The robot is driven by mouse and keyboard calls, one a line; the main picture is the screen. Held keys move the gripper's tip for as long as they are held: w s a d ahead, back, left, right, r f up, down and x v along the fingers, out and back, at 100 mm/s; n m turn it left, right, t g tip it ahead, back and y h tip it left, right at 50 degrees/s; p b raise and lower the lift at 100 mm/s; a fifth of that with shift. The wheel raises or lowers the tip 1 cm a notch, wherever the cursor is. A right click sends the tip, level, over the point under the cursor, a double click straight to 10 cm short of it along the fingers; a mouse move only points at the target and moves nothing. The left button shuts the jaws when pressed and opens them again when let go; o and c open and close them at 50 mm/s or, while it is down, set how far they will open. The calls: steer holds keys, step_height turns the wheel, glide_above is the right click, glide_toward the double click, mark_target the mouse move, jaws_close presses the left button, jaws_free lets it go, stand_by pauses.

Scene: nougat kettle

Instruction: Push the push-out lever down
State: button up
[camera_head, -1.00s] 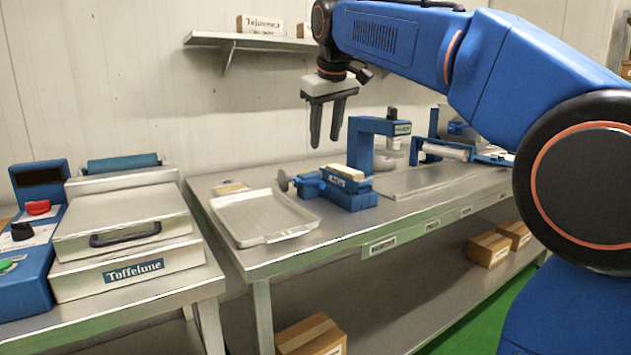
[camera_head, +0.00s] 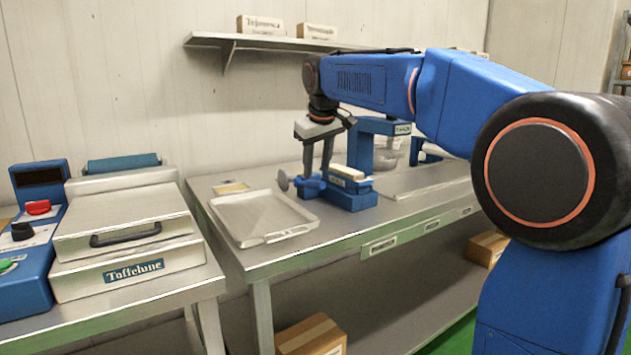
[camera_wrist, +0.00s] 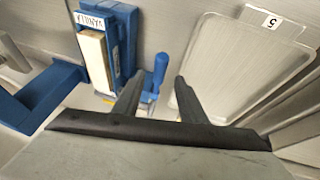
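A blue moulding device (camera_head: 350,197) with a pale bar (camera_head: 349,173) on top sits on the steel table; it also shows in the wrist view (camera_wrist: 116,42). Beside it in the wrist view is a small blue-handled lever (camera_wrist: 158,70), which I take to be the push-out lever. My gripper (camera_head: 317,176) points down over the left end of the device. Its two dark fingers stand apart, with nothing held. In the wrist view the blue handle appears between the fingertips (camera_wrist: 159,82). I cannot tell whether they touch it.
A shallow metal tray (camera_head: 252,240) lies left of the device, close to my gripper. A blue C-shaped press (camera_head: 361,145) stands behind the device. A steel machine (camera_head: 125,235) stands on the left bench. A wall shelf (camera_head: 270,42) with boxes hangs above.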

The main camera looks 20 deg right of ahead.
mark_target(315, 185)
steer(key=shift+x, duration=2.75)
jaws_close()
